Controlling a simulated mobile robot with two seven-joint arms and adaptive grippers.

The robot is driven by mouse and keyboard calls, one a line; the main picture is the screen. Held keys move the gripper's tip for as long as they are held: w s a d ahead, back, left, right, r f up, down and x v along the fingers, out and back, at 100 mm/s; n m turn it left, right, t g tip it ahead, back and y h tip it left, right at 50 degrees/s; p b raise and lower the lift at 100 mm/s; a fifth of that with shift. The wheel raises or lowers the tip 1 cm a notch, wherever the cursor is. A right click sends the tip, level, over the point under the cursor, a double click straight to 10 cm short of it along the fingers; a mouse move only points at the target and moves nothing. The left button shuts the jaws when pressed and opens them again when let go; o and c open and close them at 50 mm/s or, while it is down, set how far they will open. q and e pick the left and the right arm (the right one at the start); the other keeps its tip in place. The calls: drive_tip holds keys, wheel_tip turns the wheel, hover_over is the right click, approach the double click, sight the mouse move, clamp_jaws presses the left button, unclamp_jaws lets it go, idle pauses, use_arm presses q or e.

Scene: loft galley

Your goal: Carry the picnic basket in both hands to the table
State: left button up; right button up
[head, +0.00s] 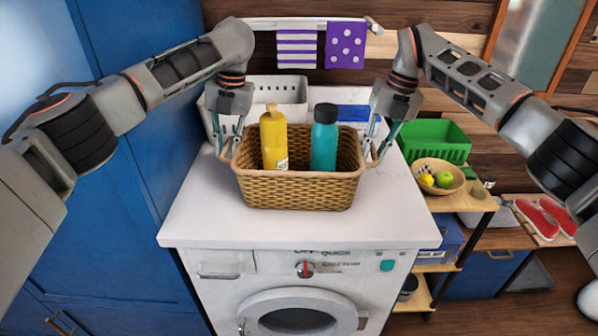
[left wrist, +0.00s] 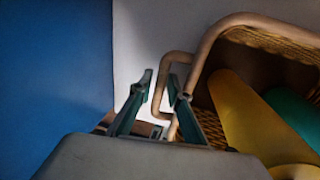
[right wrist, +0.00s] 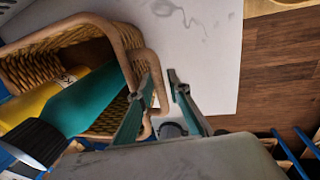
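The wicker picnic basket (head: 298,190) sits upright on the white washing machine top (head: 200,220), holding a yellow bottle (head: 273,140) and a teal bottle (head: 324,145) with a dark cap. A loop handle stands out at each end. My left gripper (head: 228,140) is open at the left handle; in the left wrist view its fingers (left wrist: 160,88) lie either side of the handle bar (left wrist: 164,100). My right gripper (head: 381,140) is open at the right handle; its fingers (right wrist: 162,85) straddle that bar (right wrist: 155,75) in the right wrist view. I cannot clearly identify the table.
A pale perforated basket (head: 285,90) and a blue box (head: 352,112) stand behind. To the right are a green crate (head: 435,138), a fruit bowl (head: 455,182) on a wooden shelf, and red shoes (head: 540,220). A blue cabinet (head: 110,200) is close on the left. The worktop's front is clear.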

use_arm(q)
drive_tip(key=shift+f, duration=0.1)
clamp_jaws()
use_arm(e)
clamp_jaws()
use_arm(q)
drive_tip(key=shift+r, duration=0.25)
use_arm(e)
drive_tip(key=shift+r, duration=0.15)
